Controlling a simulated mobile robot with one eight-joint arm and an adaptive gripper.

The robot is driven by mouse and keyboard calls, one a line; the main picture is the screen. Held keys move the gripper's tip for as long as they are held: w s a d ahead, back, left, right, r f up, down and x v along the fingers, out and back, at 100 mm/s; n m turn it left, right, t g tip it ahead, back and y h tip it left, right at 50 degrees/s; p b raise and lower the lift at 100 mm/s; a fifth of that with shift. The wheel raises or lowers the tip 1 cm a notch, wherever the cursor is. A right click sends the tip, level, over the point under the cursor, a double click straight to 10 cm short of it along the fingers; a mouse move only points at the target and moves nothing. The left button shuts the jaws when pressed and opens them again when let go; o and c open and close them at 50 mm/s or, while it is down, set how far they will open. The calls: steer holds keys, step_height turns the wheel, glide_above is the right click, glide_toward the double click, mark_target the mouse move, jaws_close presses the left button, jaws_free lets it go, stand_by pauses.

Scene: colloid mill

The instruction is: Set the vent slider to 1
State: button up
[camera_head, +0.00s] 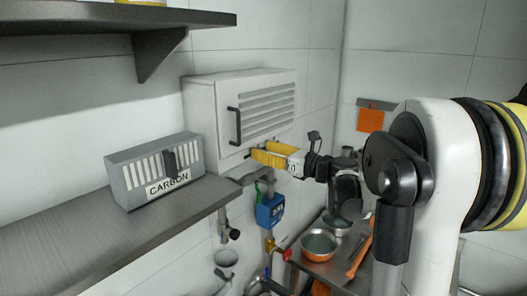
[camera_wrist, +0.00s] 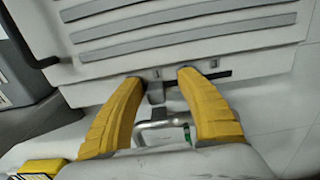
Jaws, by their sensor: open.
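A white cabinet (camera_head: 203,105) with grey louvres hangs on the wall, and its front fills the upper wrist view (camera_wrist: 255,42). Below the louvres, a dark horizontal slot (camera_wrist: 205,79) runs along the lower front, with a small grey tab, seemingly the vent slider (camera_wrist: 155,93), at its left part. Small marks sit above the slot, too small to read. My gripper (camera_head: 258,155) has yellow fingers at the cabinet's lower front. In the wrist view my gripper (camera_wrist: 160,78) is open, one finger on each side of the tab. I cannot tell whether either finger touches it.
A grey box labelled CARBON (camera_head: 155,170), with a black handle, stands on the metal shelf (camera_head: 90,235) left of the cabinet. A black door handle (camera_head: 234,126) sticks out of the cabinet. Below are pipes with a blue device (camera_head: 270,210) and metal bowls (camera_head: 319,246).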

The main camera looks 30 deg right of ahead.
steer(key=v, duration=1.2)
